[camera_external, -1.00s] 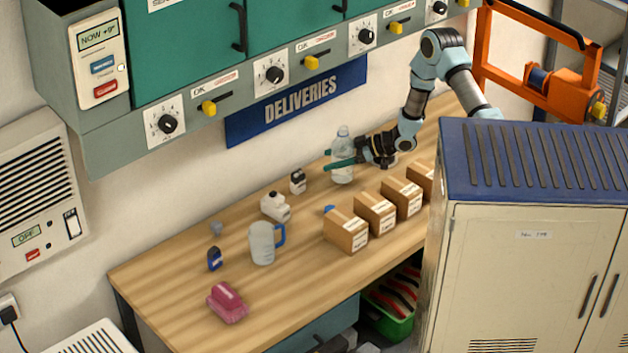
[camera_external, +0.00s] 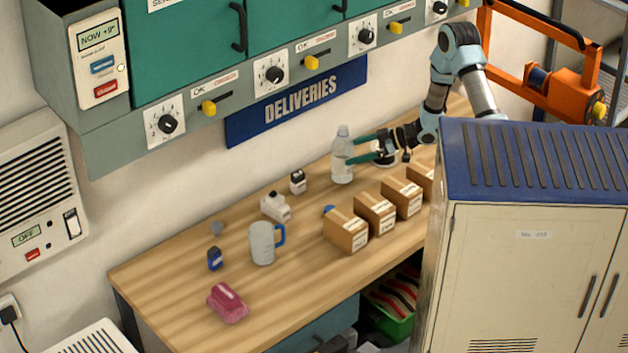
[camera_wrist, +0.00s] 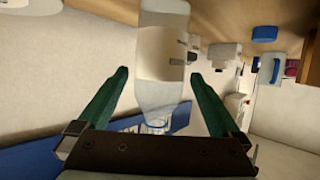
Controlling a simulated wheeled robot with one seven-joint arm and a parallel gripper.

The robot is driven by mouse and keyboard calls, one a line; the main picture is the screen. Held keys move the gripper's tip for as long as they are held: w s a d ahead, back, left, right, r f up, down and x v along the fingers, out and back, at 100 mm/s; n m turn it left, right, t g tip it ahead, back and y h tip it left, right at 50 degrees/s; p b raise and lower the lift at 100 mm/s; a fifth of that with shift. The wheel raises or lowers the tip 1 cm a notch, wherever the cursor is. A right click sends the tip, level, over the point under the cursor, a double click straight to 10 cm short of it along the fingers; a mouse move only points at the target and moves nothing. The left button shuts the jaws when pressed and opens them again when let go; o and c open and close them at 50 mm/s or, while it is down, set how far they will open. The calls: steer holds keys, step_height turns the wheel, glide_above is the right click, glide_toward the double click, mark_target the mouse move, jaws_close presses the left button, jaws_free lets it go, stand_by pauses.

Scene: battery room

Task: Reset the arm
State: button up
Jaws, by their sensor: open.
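My gripper (camera_external: 362,148) is open and empty, just right of a clear plastic bottle (camera_external: 342,155) that stands upright on the wooden bench (camera_external: 190,275). In the wrist view the two green fingers of my gripper (camera_wrist: 158,95) are spread, and the bottle (camera_wrist: 160,60) shows ahead in the gap between them, upside down in the picture. In the outside view the fingers point left toward the bottle, and the tips look close to it. Whether they touch it I cannot tell. My arm reaches in from behind the cabinet, which hides its base.
Several cardboard boxes (camera_external: 375,213) stand in a row in front of my gripper. A jug (camera_external: 262,243), a white bottle (camera_external: 275,207), a small dark-topped container (camera_external: 298,181) and a pink object (camera_external: 228,303) are further left. A tall cabinet (camera_external: 530,250) stands at right.

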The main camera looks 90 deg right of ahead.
steer(key=shift+s+r, duration=0.1)
steer(key=shift+s, duration=0.15)
stand_by(0.3)
